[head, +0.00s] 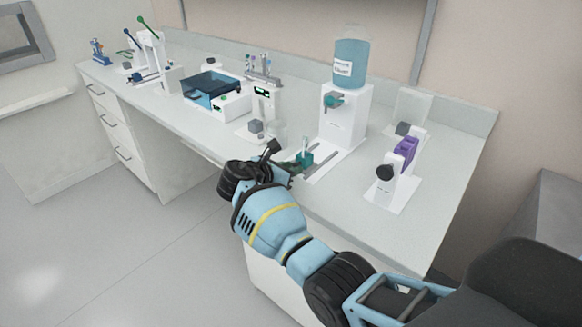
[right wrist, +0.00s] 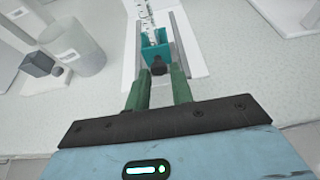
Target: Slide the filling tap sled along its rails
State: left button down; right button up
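The teal tap sled (head: 306,158) sits on its rails (head: 324,166) on the white base plate in front of the dispenser (head: 346,115). A clear tube with markings (right wrist: 146,14) stands in the sled. In the right wrist view the sled (right wrist: 154,46) has a small black knob (right wrist: 158,67) on its near side. My right gripper (right wrist: 159,72) is open, its two green fingers apart, with the knob at the gap between the tips. I cannot tell if they touch it. In the head view my right gripper (head: 289,167) is just left of the sled. My left gripper is not in view.
A blue bottle (head: 350,64) tops the dispenser. A device with a purple part (head: 405,152) stands right. A clear beaker (right wrist: 82,50) and a grey block (right wrist: 38,64) stand left of the sled. More lab equipment fills the counter's far left. The counter's front edge runs below my right arm.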

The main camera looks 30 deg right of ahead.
jog(key=o, duration=0.3)
jog(key=shift+s+a, duration=0.1)
jog(key=shift+a, duration=0.05)
jog(key=shift+r, duration=0.1)
jog(key=v, duration=0.7)
jog(key=shift+a+p, duration=0.3)
jog(key=shift+p, duration=0.15)
jog(key=shift+s, duration=0.15)
